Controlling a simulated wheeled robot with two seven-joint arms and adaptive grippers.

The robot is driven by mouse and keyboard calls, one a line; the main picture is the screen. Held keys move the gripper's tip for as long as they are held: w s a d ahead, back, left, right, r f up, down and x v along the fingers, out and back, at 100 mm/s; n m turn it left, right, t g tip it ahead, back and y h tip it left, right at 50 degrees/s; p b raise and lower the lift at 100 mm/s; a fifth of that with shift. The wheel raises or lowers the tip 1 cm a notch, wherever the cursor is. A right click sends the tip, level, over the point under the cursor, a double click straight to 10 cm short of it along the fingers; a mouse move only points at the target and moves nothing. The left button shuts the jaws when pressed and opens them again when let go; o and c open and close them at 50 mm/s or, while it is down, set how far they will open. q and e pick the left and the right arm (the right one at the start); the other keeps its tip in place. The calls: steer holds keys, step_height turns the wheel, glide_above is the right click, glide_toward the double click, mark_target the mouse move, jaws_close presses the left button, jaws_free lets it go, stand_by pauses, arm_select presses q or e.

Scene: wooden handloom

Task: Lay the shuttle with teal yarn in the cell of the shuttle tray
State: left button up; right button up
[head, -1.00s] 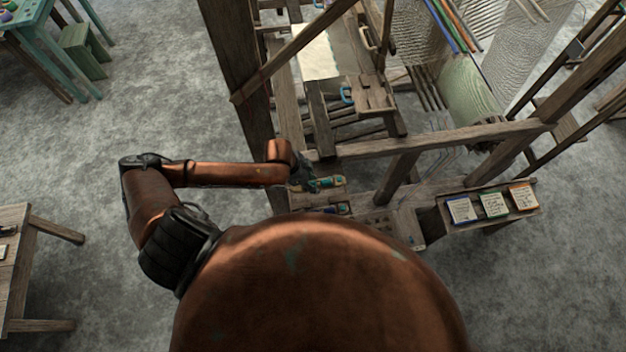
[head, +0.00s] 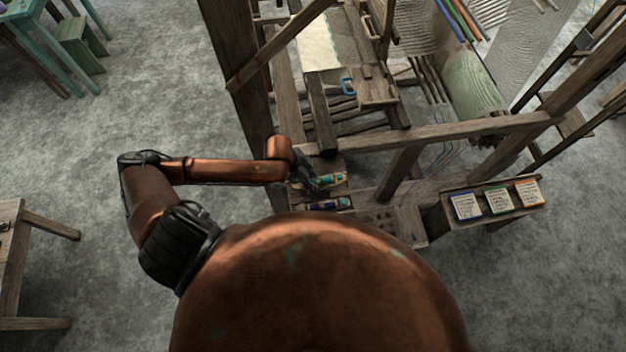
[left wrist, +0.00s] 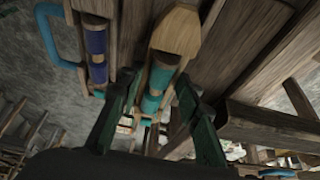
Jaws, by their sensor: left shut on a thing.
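The shuttle with teal yarn (head: 330,181) is a pale wooden shuttle at the near left of the loom. My left gripper (head: 306,180) is shut on it near its left end. In the left wrist view the teal shuttle (left wrist: 158,88) lies between the two dark green fingers (left wrist: 152,104). A shuttle with blue yarn (head: 326,204) lies just in front of it, roughly parallel. In the left wrist view this blue shuttle (left wrist: 96,48) is to the left. The tray's cell is hard to make out; whether the teal shuttle touches wood beneath cannot be told. My right gripper does not show.
A wooden board with holes (head: 384,219) is right of the shuttles. Three cards (head: 498,200) stand on a ledge farther right. The loom's thick post (head: 240,80) and crossbeam (head: 440,132) border the space. A blue handle (head: 347,86) is farther back.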

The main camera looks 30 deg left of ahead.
arm_select(q)
steer(key=shift+f, duration=1.5)
steer(key=o, duration=1.3)
steer(key=v, duration=1.2)
steer(key=shift+s, duration=0.1)
